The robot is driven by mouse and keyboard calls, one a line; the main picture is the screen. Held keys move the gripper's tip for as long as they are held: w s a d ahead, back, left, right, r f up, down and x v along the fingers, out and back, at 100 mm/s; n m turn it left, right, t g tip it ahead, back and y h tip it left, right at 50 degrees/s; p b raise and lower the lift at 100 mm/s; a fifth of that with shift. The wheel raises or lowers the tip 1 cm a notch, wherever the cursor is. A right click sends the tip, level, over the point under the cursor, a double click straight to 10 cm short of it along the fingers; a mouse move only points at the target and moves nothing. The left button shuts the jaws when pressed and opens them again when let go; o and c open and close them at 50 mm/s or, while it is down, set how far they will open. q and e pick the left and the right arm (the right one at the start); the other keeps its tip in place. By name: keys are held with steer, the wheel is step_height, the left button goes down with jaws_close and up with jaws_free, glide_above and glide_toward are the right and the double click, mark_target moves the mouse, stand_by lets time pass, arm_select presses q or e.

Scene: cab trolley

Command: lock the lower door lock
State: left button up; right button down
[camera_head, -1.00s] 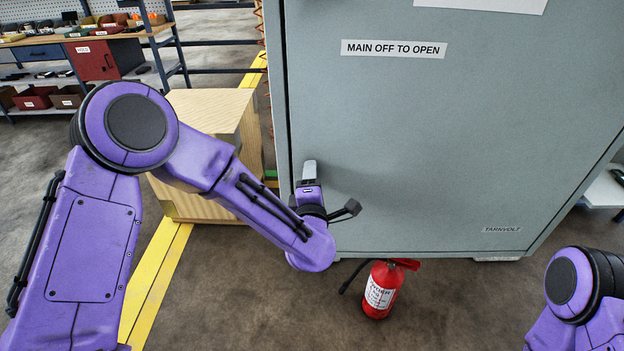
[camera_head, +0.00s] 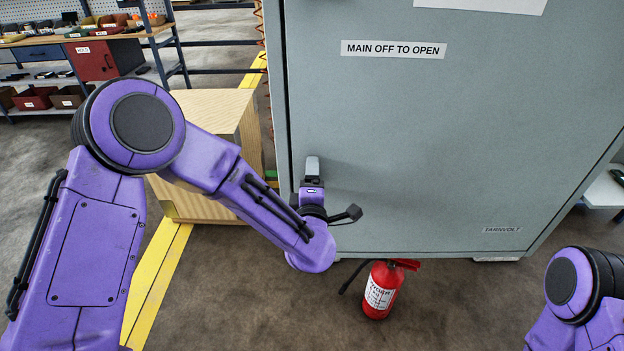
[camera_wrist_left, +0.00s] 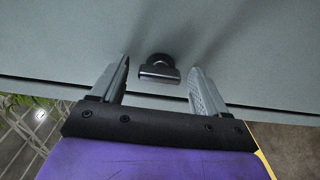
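The grey cabinet door (camera_head: 450,130) fills the right of the head view. The lower door lock (camera_wrist_left: 158,68), a small metal wing on a round black boss, shows in the left wrist view near the door's edge seam. It lies between the lines of my left gripper's two fingers (camera_wrist_left: 159,74), with a gap on both sides. My left gripper (camera_head: 312,168) is open in front of the lower left part of the door and hides the lock in the head view. My right gripper is out of view; only part of my right arm shows at lower right.
A red fire extinguisher (camera_head: 381,290) stands on the floor below the door, close to my left wrist. A wooden crate (camera_head: 215,110) stands left of the cabinet, behind my left arm. Shelving (camera_head: 165,60) is at far left.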

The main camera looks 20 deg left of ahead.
arm_select(q)
steer(key=b+v, duration=0.3)
steer(key=v, duration=0.7)
steer(key=shift+s, duration=0.3)
